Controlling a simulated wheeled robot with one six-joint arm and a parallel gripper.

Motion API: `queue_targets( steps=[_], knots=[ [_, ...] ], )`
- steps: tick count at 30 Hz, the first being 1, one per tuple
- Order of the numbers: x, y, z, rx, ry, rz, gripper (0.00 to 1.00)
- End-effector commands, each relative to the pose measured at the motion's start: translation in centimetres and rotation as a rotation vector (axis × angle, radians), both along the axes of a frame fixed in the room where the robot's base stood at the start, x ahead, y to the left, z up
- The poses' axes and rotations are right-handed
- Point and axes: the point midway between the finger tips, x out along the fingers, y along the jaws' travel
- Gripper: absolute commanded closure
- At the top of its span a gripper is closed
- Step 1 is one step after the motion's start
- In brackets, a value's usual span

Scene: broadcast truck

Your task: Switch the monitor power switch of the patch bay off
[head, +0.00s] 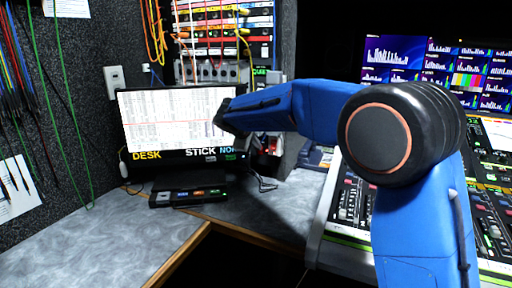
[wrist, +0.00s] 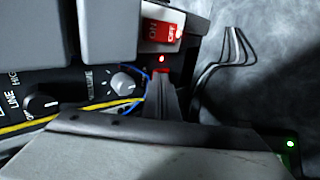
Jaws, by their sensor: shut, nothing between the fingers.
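A red rocker switch (wrist: 162,33) with ON and OFF lettering sits in a pale frame at the top of the wrist view, on a dark panel. A small red light glows just below it. I cannot tell which side of the rocker is pressed in. My gripper (wrist: 163,76) is shut and empty, its narrow tips pointing toward the switch, seemingly a little short of it. In the head view, my gripper (head: 222,118) is dark and shows in front of the screen's right side. The patch bay (head: 225,28) stands behind, with the arm hiding part of its lower right.
A knob (wrist: 122,83) and a yellow cable (wrist: 70,120) lie left of the tips. Dark cables (wrist: 232,50) loop over the grey counter at right. A monitor (head: 180,120) and a small button box (head: 188,196) stand on the counter (head: 110,240). A mixing console (head: 345,205) is at right.

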Motion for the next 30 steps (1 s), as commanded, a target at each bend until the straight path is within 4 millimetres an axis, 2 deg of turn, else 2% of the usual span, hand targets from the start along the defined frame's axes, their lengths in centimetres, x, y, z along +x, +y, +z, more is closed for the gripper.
queue_targets(
  steps=[5, 14, 30],
  knots=[
    [1.2, -0.5, 0.4, 0.001, -0.001, -0.003, 1.0],
    [1.0, -0.4, 0.4, 0.001, 0.0, -0.001, 1.0],
    [0.9, -0.3, 2.0, 0.001, 0.0, 0.0, 1.0]
  ],
)
